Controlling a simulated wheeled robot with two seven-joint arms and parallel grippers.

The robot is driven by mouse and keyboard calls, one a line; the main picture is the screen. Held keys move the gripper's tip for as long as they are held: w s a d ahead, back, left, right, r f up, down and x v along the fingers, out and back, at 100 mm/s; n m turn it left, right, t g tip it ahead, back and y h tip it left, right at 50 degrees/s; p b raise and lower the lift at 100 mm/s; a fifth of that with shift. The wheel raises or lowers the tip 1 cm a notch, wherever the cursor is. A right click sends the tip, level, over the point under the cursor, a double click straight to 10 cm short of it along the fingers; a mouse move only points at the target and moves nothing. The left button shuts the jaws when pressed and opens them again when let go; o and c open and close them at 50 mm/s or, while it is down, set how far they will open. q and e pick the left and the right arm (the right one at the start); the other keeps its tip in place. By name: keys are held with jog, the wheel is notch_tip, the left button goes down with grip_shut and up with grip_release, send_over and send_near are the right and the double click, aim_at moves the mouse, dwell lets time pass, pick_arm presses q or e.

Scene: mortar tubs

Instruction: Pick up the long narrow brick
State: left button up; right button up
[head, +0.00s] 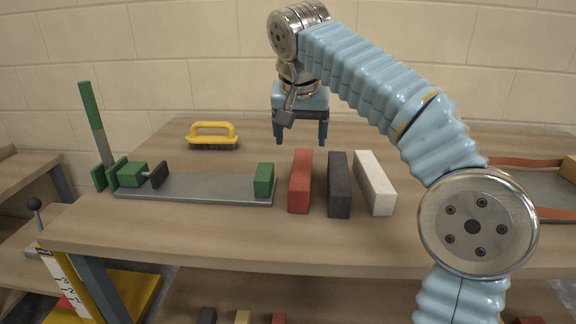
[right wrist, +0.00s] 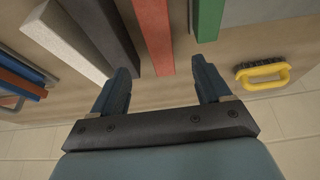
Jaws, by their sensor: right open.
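Three long bricks lie side by side on the table: a red brick (head: 300,182), a dark grey brick (head: 339,185) and a white brick (head: 374,183). They look similar in length, so I cannot tell for sure which is the long narrow one. My right gripper (head: 301,141) is open and empty, pointing down above the far end of the red brick. In the right wrist view, the red brick (right wrist: 153,28) lies between the open fingers (right wrist: 163,68), with no contact visible. The dark grey brick (right wrist: 103,32) and white brick (right wrist: 66,42) are left of it. My left gripper is out of view.
A grey metal clamp plate (head: 200,188) with a green end block (head: 264,180) lies just left of the red brick. A yellow-handled brush (head: 212,134) stands at the back left. Orange-railed equipment (head: 540,165) is at the right. Bare wooden table (head: 300,240) lies in front.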

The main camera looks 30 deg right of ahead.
aim_at(302, 167)
jog(key=b+x, duration=0.1)
jog(key=x, duration=0.6)
jog(key=shift+w+d+f+b, duration=0.15)
jog(key=shift+w+f+b, duration=0.1)
jog(key=shift+b, duration=0.05)
jog(key=x, duration=0.6)
jog(key=shift+d+b, duration=0.1)
jog(key=shift+b, duration=0.2)
jog(key=shift+r, duration=0.15)
grip_shut()
